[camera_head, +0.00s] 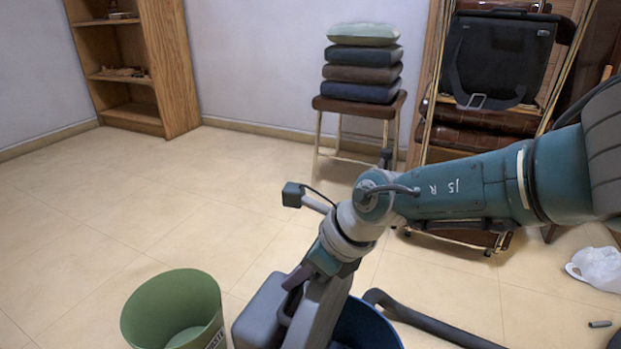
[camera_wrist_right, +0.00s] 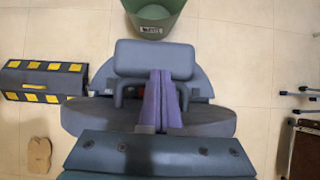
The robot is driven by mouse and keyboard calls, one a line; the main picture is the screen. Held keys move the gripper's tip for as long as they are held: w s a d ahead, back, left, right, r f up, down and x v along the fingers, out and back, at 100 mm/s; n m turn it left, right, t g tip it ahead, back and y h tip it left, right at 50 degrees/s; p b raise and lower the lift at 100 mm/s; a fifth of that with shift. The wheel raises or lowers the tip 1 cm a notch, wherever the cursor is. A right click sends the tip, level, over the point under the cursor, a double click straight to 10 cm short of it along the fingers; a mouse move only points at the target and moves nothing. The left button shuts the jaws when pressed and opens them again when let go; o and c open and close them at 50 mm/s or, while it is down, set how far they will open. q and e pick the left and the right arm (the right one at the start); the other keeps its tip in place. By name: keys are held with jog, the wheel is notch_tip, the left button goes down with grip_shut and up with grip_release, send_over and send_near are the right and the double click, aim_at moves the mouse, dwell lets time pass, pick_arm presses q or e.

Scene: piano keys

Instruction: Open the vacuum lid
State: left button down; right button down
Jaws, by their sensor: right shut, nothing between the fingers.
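The vacuum has a blue tub (camera_head: 372,322) at the bottom of the head view, partly hidden by my right arm. Its grey lid (camera_head: 262,314) stands tilted up at the tub's left side, and part of the tub's inside shows. In the right wrist view the lid (camera_wrist_right: 215,122) is a wide grey disc with a raised block (camera_wrist_right: 155,58) at the top. My right gripper (camera_head: 297,277) is at the lid's upper part, its purple fingers (camera_wrist_right: 161,75) shut together over the block. Whether they touch it is unclear. My left gripper is not in view.
A green bin (camera_head: 172,308) stands left of the vacuum. A dark hose (camera_head: 425,322) runs right along the floor. A stool with cushions (camera_head: 362,75) and a chair (camera_head: 490,110) stand behind. A black-and-yellow case (camera_wrist_right: 42,80) lies left in the wrist view. Left floor is clear.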

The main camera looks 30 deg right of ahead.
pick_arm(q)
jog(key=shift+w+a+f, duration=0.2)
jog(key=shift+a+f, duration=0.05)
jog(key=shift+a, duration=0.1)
pick_arm(e)
jog(key=shift+w+a+f, duration=0.15)
jog(key=shift+w+a, duration=0.25)
jog(key=shift+a, duration=0.05)
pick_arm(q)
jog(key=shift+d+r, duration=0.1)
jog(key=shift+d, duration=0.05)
